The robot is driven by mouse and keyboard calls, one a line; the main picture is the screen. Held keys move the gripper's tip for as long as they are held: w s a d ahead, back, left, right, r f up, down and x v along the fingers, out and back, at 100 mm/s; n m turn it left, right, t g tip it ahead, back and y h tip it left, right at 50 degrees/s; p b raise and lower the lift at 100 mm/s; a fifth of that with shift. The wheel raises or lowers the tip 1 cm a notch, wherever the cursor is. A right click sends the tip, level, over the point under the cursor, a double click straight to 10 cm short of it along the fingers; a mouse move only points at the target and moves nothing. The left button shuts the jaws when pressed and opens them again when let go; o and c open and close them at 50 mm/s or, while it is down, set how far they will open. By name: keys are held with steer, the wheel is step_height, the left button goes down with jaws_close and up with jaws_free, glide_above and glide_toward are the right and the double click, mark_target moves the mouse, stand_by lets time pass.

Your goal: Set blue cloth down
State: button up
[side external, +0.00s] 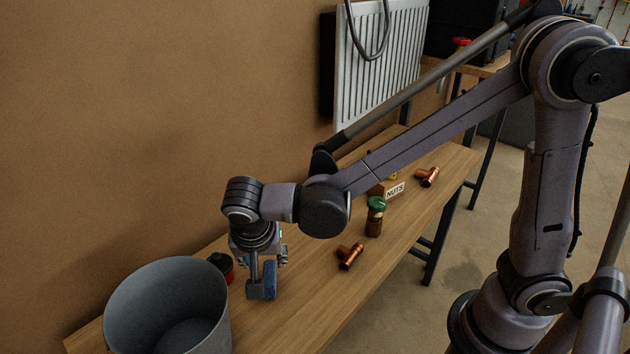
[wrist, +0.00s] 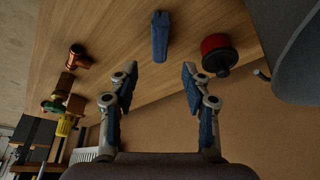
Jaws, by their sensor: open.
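The blue cloth (wrist: 160,37) shows in the wrist view as a narrow folded block on the wooden bench. It lies ahead of the gap between my fingers, apart from both fingertips. My gripper (wrist: 160,72) is open and nothing is between its fingers. In the side view my gripper (side external: 262,284) points down low over the near part of the bench. Blue shows at its fingers there, and I cannot tell finger pad from cloth.
A grey bin (side external: 168,300) stands left of my gripper. A red and black jar (wrist: 217,54) is close by. Along the bench (side external: 300,318) are copper tees (side external: 350,256), a green-capped jar (side external: 375,216) and a nuts box (side external: 388,189). A radiator (side external: 380,62) hangs on the wall.

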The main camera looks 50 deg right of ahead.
steer(key=s+d+r+n+t+y, duration=0.1)
steer(key=s+d+r+n+t, duration=0.1)
steer(key=d, duration=0.6)
steer(key=s+d+r+n+t+y, duration=0.2)
steer(key=s+d+r+n, duration=0.3)
steer(key=s+d+n, duration=0.2)
steer(key=shift+d, duration=1.05)
